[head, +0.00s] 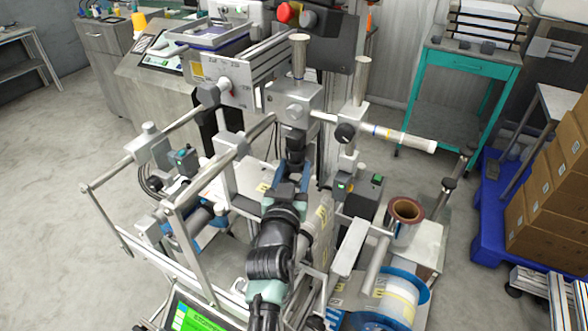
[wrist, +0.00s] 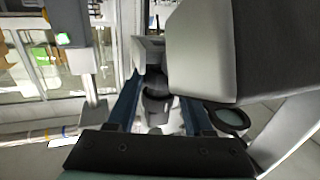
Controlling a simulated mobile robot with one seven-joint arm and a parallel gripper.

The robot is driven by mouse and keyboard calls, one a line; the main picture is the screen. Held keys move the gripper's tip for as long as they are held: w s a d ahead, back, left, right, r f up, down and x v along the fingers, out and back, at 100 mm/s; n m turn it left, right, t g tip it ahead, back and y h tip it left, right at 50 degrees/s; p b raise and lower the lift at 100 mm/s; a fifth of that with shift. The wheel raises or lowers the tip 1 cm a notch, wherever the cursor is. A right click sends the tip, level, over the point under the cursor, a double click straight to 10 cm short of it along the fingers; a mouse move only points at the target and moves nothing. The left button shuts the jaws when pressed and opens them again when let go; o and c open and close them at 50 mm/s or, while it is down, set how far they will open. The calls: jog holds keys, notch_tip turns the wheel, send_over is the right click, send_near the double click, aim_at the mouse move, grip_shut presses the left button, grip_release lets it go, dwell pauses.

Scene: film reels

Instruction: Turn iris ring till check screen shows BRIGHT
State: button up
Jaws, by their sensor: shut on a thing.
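My gripper (head: 293,174) reaches up to the machine in the middle of the head view. Its two blue fingers are shut on a dark round part, which looks like the iris ring (head: 295,142), below a grey metal block. In the wrist view the dark ring (wrist: 158,98) sits between the blue fingers of my gripper (wrist: 158,104). Part of the ring is hidden by the fingers and the grey housing. A screen with a green field (head: 192,318) shows at the bottom edge of the head view, cut off; its lettering is too small to read surely.
Metal rails (head: 150,230) frame the machine's left side. A white roller (head: 403,139) sticks out to the right. A copper-coloured reel (head: 405,210) and a blue-rimmed reel (head: 395,297) stand at the right, near my arm. Boxes (head: 545,215) are stacked farther right. Floor is open at left.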

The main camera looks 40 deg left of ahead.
grip_shut()
jog(key=shift+r+p, duration=0.35)
jog(key=shift+p, duration=0.7)
jog(key=p, duration=0.2)
jog(key=shift+a+r+n+y+p, duration=0.1)
jog(key=shift+r+n+y+p, duration=0.05)
jog(key=shift+n+y+p, duration=0.2)
jog(key=shift+g+p, duration=0.3)
jog(key=shift+p, duration=0.3)
jog(key=shift+f+y+p, duration=0.25)
jog(key=shift+p, duration=0.6)
jog(key=shift+f, duration=0.15)
jog(key=o, duration=1.2)
grip_release()
jog(key=shift+c, duration=0.2)
jog(key=shift+f, duration=0.1)
